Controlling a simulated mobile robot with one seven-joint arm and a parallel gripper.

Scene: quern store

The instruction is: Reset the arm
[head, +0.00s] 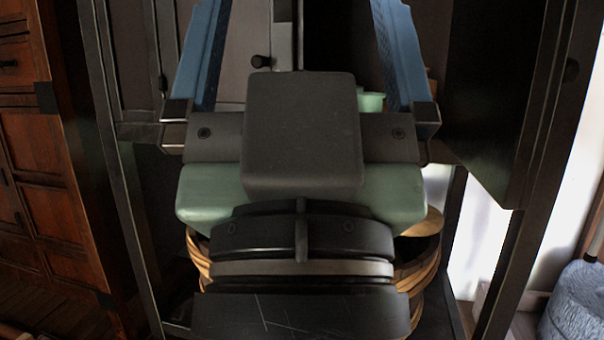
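My gripper (302,30) is large in the middle of the head view, seen from behind. Its two blue fingers stand wide apart, one on the left and one on the right, and reach up toward the top edge. Nothing shows held between them, though the dark palm block hides part of the gap and the fingertips run to or past the picture's top. The gripper is in front of a dark-framed cabinet (110,165).
A grey door panel with a black knob (260,62) is behind the fingers. A pale green object (372,102) is partly hidden there. A dark door (500,90) stands right, a wooden chest (45,150) left, a blue-grey round object (580,305) lower right.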

